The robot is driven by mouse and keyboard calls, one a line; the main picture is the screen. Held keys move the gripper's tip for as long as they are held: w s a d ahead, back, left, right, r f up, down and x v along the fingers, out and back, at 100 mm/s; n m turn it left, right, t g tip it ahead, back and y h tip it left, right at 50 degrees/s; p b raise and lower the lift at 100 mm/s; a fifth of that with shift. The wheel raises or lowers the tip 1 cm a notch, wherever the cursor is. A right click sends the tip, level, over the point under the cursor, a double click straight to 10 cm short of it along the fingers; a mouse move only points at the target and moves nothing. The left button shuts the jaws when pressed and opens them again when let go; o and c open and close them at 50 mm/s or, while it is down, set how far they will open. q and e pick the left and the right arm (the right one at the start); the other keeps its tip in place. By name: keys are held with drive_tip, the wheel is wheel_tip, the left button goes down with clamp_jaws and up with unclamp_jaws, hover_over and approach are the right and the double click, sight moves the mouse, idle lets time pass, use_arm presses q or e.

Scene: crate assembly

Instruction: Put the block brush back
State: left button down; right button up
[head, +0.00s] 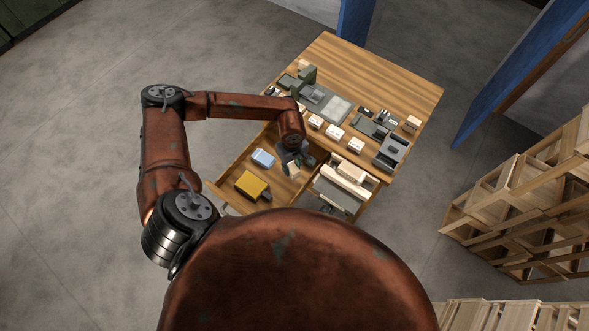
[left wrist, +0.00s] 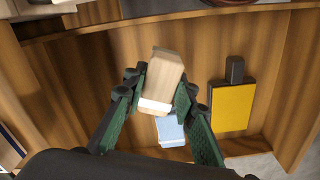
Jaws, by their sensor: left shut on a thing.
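The block brush (left wrist: 162,82), a pale wooden block with a white band at one end, is between the fingers of my left gripper (left wrist: 158,92) in the left wrist view. The gripper is shut on it. In the head view the left gripper (head: 294,158) is over the open wooden drawer (head: 232,196), with the brush (head: 292,170) showing small and pale below it. I cannot tell whether the brush touches the drawer floor. My right gripper is not in view.
The drawer holds a yellow block-like thing with a dark end (head: 251,185) and a light blue piece (head: 263,158). A second compartment (head: 340,190) on the right holds pale and grey things. The table top (head: 375,75) carries several small boxes and devices. Wooden crates (head: 530,190) stand at right.

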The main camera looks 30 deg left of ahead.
sight(294, 163)
use_arm(q)
drive_tip(key=shift+w+f, duration=0.4)
drive_tip(key=shift+f, duration=0.2)
drive_tip(key=shift+w+f, duration=0.4)
drive_tip(key=shift+f, duration=1.5)
drive_tip(key=shift+f, duration=0.1)
drive_tip(key=c, duration=1.6)
unclamp_jaws()
wheel_tip(294, 163, up, 12)
drive_tip(key=shift+r, duration=0.15)
